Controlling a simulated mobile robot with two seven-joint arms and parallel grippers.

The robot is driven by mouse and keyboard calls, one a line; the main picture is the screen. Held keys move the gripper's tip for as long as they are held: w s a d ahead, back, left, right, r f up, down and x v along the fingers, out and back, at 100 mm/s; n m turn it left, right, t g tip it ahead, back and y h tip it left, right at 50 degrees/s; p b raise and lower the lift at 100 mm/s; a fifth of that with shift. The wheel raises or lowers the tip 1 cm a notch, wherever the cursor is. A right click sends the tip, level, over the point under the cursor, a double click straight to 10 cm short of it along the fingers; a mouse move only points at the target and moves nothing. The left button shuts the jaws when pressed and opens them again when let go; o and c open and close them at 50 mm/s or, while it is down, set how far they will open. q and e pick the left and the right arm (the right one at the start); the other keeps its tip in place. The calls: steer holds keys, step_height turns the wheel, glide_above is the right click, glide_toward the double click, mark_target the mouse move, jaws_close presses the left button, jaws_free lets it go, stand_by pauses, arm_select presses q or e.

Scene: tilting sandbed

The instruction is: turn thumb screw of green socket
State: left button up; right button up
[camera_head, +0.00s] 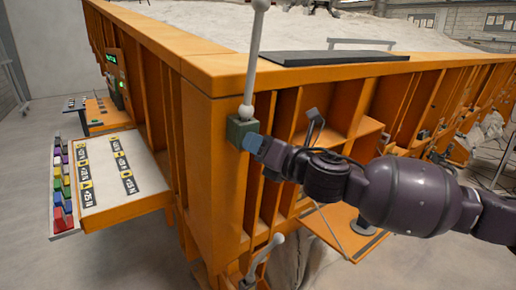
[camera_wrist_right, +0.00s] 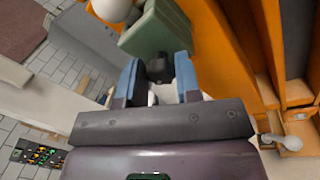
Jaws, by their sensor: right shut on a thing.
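The green socket (camera_head: 240,129) is fixed on the orange corner post of the sandbed, just below its rim. It also shows in the wrist view (camera_wrist_right: 155,30). A pale rod (camera_head: 254,55) with a ball at its lower end stands upright in the socket. The black thumb screw (camera_wrist_right: 159,68) sticks out of the socket towards me in the wrist view; in the head view my gripper hides it. My right gripper (camera_head: 252,143) has its blue fingers shut on the thumb screw, one on each side. My left gripper is not in view.
The orange sandbed wall (camera_head: 215,170) stands right behind the socket. A side shelf with a white top (camera_head: 125,196) juts out at left, with coloured blocks (camera_head: 62,185) along its edge. A second pale lever (camera_head: 264,256) is low on the post. The floor at lower left is clear.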

steer(key=m+t, duration=0.1)
steer(key=m, duration=0.6)
steer(key=m+t, duration=0.1)
steer(key=m, duration=0.7)
steer(key=f+m+t+p, duration=0.1)
steer(key=m, duration=0.7)
steer(key=shift+t+y, duration=0.3)
steer(key=shift+t, duration=0.1)
steer(key=shift+m, duration=0.4)
steer(key=o, duration=0.9)
steer(key=shift+r, duration=0.15)
steer(key=shift+c, duration=0.2)
steer(key=b+v, duration=0.2)
steer(key=v, duration=0.8)
steer(key=shift+s+f, duration=0.25)
steer(key=shift+s, duration=0.1)
steer(key=shift+d, duration=0.1)
